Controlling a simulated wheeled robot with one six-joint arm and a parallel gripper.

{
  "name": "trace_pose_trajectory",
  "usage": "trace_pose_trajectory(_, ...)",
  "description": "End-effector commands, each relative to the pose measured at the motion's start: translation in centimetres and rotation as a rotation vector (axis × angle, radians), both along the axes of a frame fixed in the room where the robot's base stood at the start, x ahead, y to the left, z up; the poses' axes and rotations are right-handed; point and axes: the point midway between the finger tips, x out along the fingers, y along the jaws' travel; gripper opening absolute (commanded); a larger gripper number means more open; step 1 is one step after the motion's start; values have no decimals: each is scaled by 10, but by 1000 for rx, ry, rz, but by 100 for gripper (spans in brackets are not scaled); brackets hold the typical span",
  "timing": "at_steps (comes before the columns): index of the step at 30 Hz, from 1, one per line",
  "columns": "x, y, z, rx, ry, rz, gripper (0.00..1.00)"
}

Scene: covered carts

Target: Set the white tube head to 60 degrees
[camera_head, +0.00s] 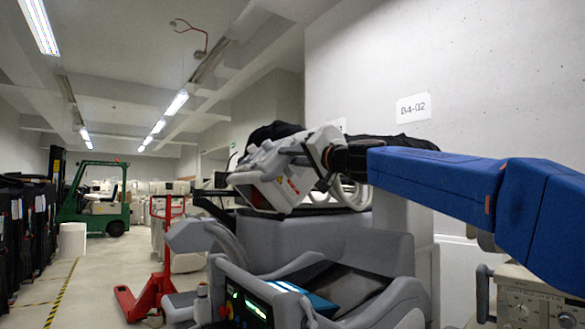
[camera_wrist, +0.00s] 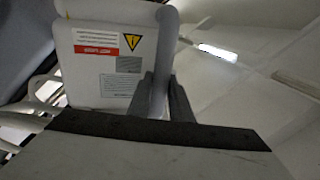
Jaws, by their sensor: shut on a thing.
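The white tube head (camera_head: 268,178) sits tilted on top of a grey mobile machine in the head view. In the wrist view its pale face (camera_wrist: 88,82) fills the upper left, with a red-and-white label and a yellow warning triangle. A grey handle bar (camera_wrist: 164,38) runs along the edge of the head. My gripper (camera_head: 331,158) reaches in from the right, and its two dark fingers (camera_wrist: 162,82) in the wrist view are shut on the handle bar, one on each side. The exact contact is partly hidden by the fingers in the head view.
The grey machine body (camera_head: 300,245) with a lit screen (camera_head: 248,303) stands below. A concrete wall (camera_head: 450,60) is close behind. Another beige device (camera_head: 525,300) is at lower right. A red pallet truck (camera_head: 150,290) and green forklift (camera_head: 95,205) stand left, with open floor between.

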Motion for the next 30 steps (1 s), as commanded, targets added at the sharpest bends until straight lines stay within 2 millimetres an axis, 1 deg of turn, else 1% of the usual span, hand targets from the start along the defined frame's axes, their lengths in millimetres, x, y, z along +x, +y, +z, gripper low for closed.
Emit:
trace_pose_trajectory(1, -2, 1, 6, 21, 10, 2, 0)
trace_pose_trajectory(3, -2, 1, 11, 45, 29, 2, 0)
trace_pose_trajectory(9, -2, 1, 18, 90, 63, 1, 0)
trace_pose_trajectory(25, -1, 1, 20, 106, 76, 0, 0)
trace_pose_trajectory(26, -2, 1, 20, 106, 76, 0, 26)
trace_pose_trajectory(30, -1, 1, 19, 105, 77, 0, 26)
